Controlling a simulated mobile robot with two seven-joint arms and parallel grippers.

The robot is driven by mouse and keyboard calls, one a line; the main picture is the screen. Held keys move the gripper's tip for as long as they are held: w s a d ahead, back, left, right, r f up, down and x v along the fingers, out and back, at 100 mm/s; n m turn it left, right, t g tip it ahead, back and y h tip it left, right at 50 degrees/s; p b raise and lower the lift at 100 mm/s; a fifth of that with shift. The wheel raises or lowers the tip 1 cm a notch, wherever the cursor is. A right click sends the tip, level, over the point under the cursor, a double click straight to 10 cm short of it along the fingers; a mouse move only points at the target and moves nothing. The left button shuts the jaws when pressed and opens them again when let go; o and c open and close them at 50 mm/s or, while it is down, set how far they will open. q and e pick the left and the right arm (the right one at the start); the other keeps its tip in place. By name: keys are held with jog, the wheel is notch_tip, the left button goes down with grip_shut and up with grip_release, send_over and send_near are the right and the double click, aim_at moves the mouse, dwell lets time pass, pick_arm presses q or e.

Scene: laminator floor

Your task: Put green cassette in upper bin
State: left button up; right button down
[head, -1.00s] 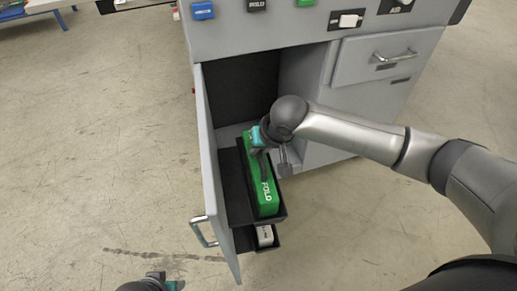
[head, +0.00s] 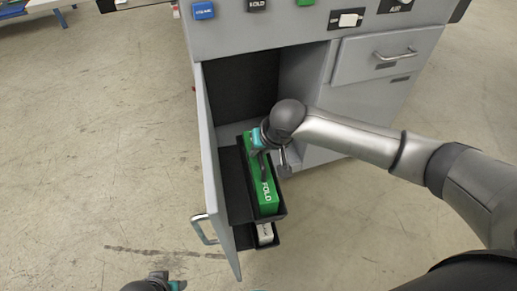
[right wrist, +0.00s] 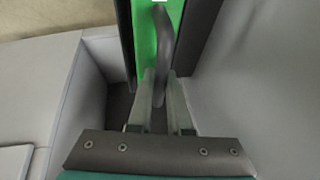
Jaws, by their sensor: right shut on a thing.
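The green cassette (head: 268,203), with white lettering, sits lengthwise in the black upper bin (head: 283,210) on the inside of the open cabinet door. My right gripper (head: 259,158) is at the cassette's far end, shut on its dark handle. In the right wrist view the handle (right wrist: 162,45) stands between the two fingers, with the green cassette (right wrist: 145,40) behind it and dark bin walls on both sides. Whether the cassette touches the bin floor is hidden. My left gripper (head: 172,284) is only partly in view at the bottom edge; its opening cannot be made out.
The lower bin (head: 275,241) holds a white cassette (head: 264,233). The grey door (head: 213,170) stands open, with a handle (head: 203,230) on its outer side. Buttons and a closed drawer (head: 385,60) are on the cabinet front.

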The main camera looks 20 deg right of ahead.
jog(key=shift+f, duration=0.55)
jog(key=c, duration=0.8)
grip_release()
jog(key=shift+o, duration=0.2)
jog(key=p+v, duration=0.3)
jog(key=v, duration=0.2)
jog(key=shift+s+r, duration=0.1)
jog(key=shift+r, duration=0.2)
jog(key=shift+s+d+r+p, duration=0.15)
jog(key=shift+s+r+p, duration=0.15)
jog(key=shift+r+p, duration=0.3)
pick_arm(q)
jog(key=s+a+f+y+p, duration=0.1)
jog(key=s+a+f+p, duration=0.3)
jog(key=s+a+f, duration=0.3)
jog(key=shift+s+a+f+g, duration=0.15)
jog(key=shift+s+f+g, duration=0.25)
jog(key=shift+s+f, duration=1.65)
pick_arm(e)
jog(key=v, duration=0.8)
